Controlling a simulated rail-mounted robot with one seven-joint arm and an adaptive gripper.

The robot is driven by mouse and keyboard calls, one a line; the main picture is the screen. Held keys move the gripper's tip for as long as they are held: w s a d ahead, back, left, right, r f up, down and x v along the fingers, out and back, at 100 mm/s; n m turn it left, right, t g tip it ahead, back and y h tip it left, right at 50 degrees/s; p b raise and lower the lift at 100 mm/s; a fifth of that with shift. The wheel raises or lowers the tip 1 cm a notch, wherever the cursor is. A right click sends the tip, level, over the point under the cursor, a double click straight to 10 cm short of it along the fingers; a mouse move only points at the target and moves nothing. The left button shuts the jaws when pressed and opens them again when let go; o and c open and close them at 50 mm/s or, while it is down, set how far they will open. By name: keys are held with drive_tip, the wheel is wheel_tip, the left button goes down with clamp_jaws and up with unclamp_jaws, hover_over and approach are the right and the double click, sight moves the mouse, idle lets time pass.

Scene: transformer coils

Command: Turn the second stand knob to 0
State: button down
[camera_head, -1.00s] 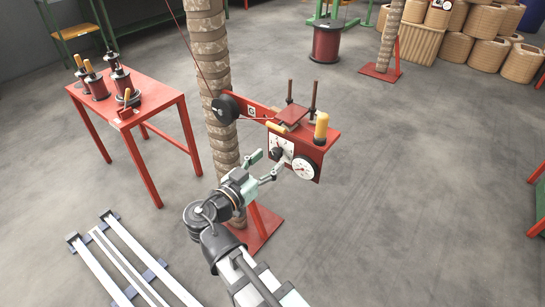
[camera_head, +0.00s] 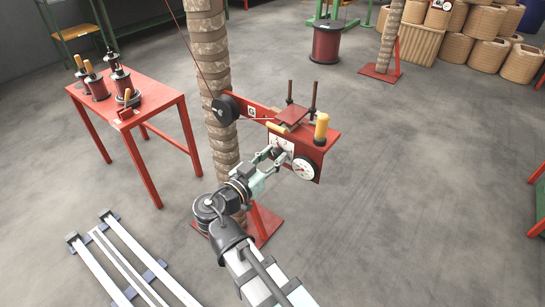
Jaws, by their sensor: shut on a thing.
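The stand (camera_head: 331,141) is a red bracket with a yellow handle on top, mounted by a thick wrapped column. Its front has a white plate (camera_head: 276,140) with a knob, and a round white dial (camera_head: 304,169) to the right of it. My gripper (camera_head: 282,160) is at the white plate with its fingers shut on the knob. The fingers cover the knob, so its pointer and setting cannot be read. The dial is uncovered, but its markings are too small to read.
The wrapped column (camera_head: 214,85) stands just left of the stand. A red table (camera_head: 163,110) with several spools is at the left. White rails (camera_head: 125,262) lie on the floor at lower left.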

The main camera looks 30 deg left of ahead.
drive_tip(key=shift+n, duration=0.4)
drive_tip(key=n, duration=0.3)
drive_tip(key=shift+n, duration=0.4)
drive_tip(key=n+p, duration=0.2)
drive_tip(key=n, duration=0.3)
drive_tip(key=shift+r, duration=0.2)
drive_tip(key=n+p, duration=0.4)
drive_tip(key=n, duration=0.1)
drive_tip(key=shift+d+n, duration=0.1)
drive_tip(key=shift+n, duration=0.3)
drive_tip(key=shift+n+p, duration=1.5)
drive_tip(key=shift+n, duration=0.8)
drive_tip(key=c, duration=0.8)
unclamp_jaws()
drive_tip(key=shift+f, duration=0.1)
